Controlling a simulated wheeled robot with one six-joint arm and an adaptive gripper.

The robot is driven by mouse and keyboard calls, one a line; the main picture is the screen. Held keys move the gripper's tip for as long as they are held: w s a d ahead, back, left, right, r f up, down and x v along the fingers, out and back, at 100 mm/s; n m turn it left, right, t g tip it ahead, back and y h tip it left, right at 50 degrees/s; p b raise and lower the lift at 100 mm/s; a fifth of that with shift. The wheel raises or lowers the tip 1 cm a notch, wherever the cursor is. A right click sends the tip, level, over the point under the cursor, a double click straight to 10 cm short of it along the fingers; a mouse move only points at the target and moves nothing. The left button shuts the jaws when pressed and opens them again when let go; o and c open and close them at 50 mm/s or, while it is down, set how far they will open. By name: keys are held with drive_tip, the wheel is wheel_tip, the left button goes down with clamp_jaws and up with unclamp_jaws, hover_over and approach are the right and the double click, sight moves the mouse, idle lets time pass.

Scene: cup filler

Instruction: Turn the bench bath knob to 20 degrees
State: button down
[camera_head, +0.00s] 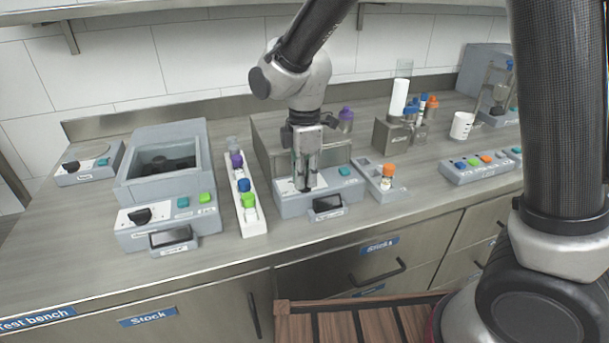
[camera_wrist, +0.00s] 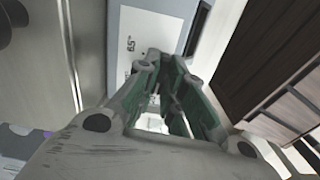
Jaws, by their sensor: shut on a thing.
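My gripper (camera_head: 305,184) points down at the front panel of the middle grey bath unit (camera_head: 290,208). Its fingers are closed around the knob on that panel, which they hide almost entirely. In the wrist view the green-padded fingers (camera_wrist: 170,112) reach down to the panel, and the knob's pointer cannot be made out. A white dial plate (camera_wrist: 128,50) with a printed "65" shows beside the fingers. The middle unit has a teal button (camera_head: 344,171) and a dark display (camera_head: 327,204), whose reading is too small to tell.
Another grey unit with an open tank and a black knob (camera_head: 140,215) stands at the left. A white rack (camera_head: 254,226) with colored-capped vials stands between the units. A small grey rack with an orange-capped vial (camera_head: 388,171) is close on the right. The counter's front strip is clear.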

drive_tip(key=shift+n, duration=0.5)
drive_tip(key=c, duration=1.5)
unclamp_jaws()
wheel_tip(320, 180, up, 12)
drive_tip(key=shift+r, duration=0.1)
